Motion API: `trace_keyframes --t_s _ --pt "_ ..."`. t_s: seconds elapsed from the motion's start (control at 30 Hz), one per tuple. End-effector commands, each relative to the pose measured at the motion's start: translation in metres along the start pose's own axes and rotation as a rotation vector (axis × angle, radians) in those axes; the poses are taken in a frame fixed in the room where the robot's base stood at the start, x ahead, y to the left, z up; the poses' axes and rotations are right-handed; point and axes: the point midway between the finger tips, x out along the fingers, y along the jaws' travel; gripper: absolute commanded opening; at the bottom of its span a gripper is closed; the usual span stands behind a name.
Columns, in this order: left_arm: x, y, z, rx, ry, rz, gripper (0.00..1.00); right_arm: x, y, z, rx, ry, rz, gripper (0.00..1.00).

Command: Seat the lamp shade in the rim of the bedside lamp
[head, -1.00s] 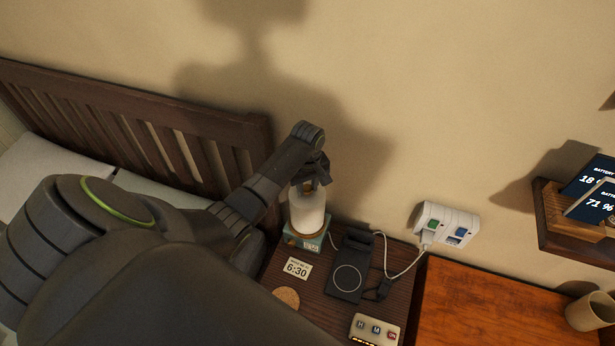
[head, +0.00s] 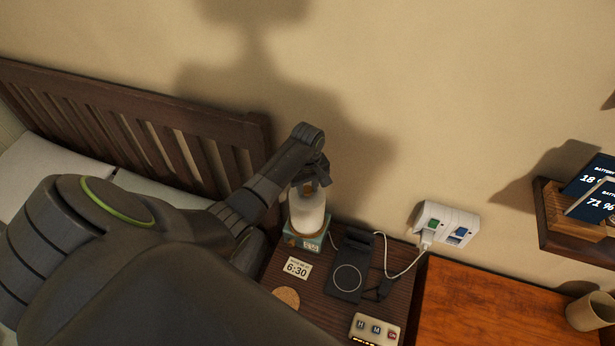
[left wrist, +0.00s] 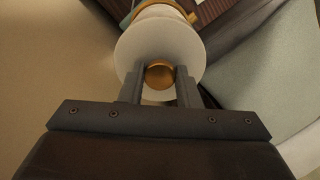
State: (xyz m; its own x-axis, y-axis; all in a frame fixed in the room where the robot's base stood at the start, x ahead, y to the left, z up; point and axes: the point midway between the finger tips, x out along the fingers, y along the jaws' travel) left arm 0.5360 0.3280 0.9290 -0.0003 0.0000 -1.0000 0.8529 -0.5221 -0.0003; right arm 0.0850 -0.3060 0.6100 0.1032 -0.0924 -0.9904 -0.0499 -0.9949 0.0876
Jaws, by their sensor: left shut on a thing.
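The white lamp shade (head: 307,214) hangs upright below my left gripper (head: 311,184) in the head view. In the left wrist view the shade (left wrist: 133,48) is a pale disc with a brass knob (left wrist: 160,74) on top. My left gripper (left wrist: 160,88) is shut on that knob. Past the shade, a brass rim (left wrist: 186,13) of the bedside lamp shows at the top of the left wrist view. In the head view the lamp is mostly hidden behind the shade. I cannot tell whether the shade touches the rim. My right gripper is not in view.
A teal box-like item (head: 292,239) is beneath the lamp on the dark nightstand (head: 322,312). A 6:30 card (head: 297,268), a black charging stand (head: 349,270), a cork coaster (head: 287,297) and a button box (head: 375,329) lie nearby. The headboard (head: 150,115) stands left; a wall outlet (head: 447,223) is right.

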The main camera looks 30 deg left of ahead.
Motion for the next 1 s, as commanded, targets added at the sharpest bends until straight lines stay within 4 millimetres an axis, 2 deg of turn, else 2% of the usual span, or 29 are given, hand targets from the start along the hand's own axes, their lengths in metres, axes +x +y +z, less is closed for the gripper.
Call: trace_keyframes --t_s 0.43,0.47,0.63,1.0 --pt "0.0023 0.0006 -0.0002 0.001 0.001 0.001 0.0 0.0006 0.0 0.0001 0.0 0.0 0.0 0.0" --pt "0.0023 0.0006 -0.0002 0.0 0.001 0.001 0.32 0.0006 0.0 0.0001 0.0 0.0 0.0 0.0" --pt "0.0024 0.0004 -0.0002 0.0 0.001 0.001 0.55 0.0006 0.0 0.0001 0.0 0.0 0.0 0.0" --pt "0.0033 -0.0002 0.0001 0.0 0.0 0.0 0.55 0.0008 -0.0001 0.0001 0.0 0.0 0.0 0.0"
